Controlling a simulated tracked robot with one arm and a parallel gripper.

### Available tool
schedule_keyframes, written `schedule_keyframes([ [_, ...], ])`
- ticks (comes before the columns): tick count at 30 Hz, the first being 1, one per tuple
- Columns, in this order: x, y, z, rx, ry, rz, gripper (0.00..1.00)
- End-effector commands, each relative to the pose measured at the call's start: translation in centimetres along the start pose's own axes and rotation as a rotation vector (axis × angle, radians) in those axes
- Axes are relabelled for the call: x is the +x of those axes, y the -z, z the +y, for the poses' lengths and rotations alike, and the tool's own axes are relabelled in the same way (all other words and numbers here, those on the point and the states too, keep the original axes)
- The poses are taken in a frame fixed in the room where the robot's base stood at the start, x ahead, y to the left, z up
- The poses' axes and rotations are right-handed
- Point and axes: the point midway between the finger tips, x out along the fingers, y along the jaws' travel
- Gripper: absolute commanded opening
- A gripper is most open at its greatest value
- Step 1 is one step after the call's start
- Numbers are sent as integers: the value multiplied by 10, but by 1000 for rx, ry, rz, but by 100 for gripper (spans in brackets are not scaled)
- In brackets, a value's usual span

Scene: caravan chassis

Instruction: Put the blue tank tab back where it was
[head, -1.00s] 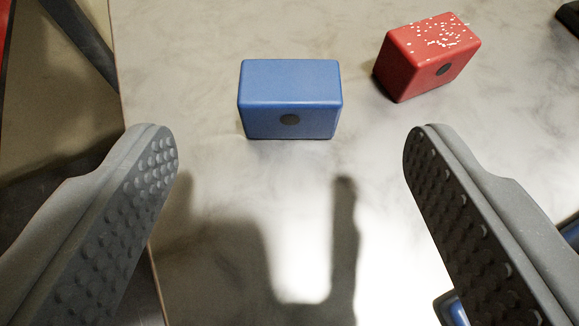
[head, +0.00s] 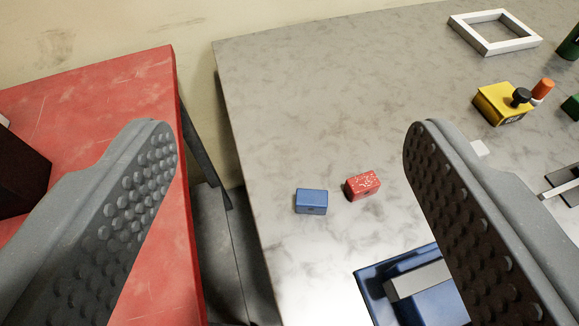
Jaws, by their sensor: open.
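A blue block (head: 311,201) with a dark round spot on its front face lies on the grey marbled table, near the table's left edge. I take it to be the blue tank tab. A red block (head: 362,186) with white specks on top lies just to its right, apart from it and turned at an angle. My gripper (head: 290,140) is open and empty, its two studded fingers wide apart. Both blocks show in the gap between the fingers, well beyond and below the tips, and nothing touches them.
A blue tray (head: 368,290) with a grey bar lies at the front, partly behind my right finger. A white square frame (head: 495,47), a yellow box (head: 497,108) and an orange-capped item (head: 542,90) stand at right. A red table (head: 110,95) is left, across a gap.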

Motion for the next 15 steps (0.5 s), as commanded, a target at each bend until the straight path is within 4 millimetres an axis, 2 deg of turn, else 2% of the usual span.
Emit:
schedule_keyframes([
  [1, -30, 33, 2, -5, 0, 38, 67],
  [3, -66, 62, 6, -13, -5, 63, 67],
  [6, -107, 91, 18, -19, -13, 88, 67],
  [10, -136, 107, 24, -22, -22, 103, 67],
  [15, -142, 110, 24, -23, -24, 103, 67],
])
